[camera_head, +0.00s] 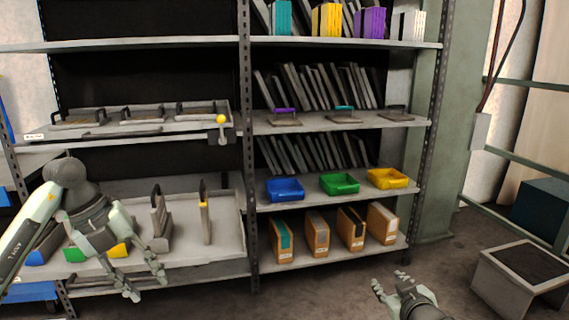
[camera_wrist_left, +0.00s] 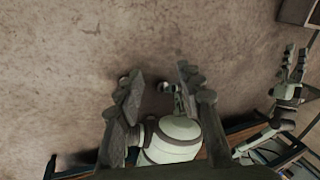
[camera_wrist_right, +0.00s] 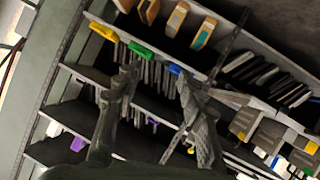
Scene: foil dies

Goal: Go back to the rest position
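My left gripper (camera_head: 147,283) is in front of the lower left shelf, fingers pointing down. In the left wrist view its fingers (camera_wrist_left: 158,84) are apart, with floor beyond and nothing between them. No die is in either gripper.
A tray (camera_head: 225,225) holds upright dies (camera_head: 160,220) on the lower left. Blue (camera_head: 285,196), green (camera_head: 339,190) and yellow (camera_head: 388,184) bins stand on a right shelf above several brown boxes (camera_head: 318,236). A grey stand (camera_head: 510,290) is at the right. Floor between is clear.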

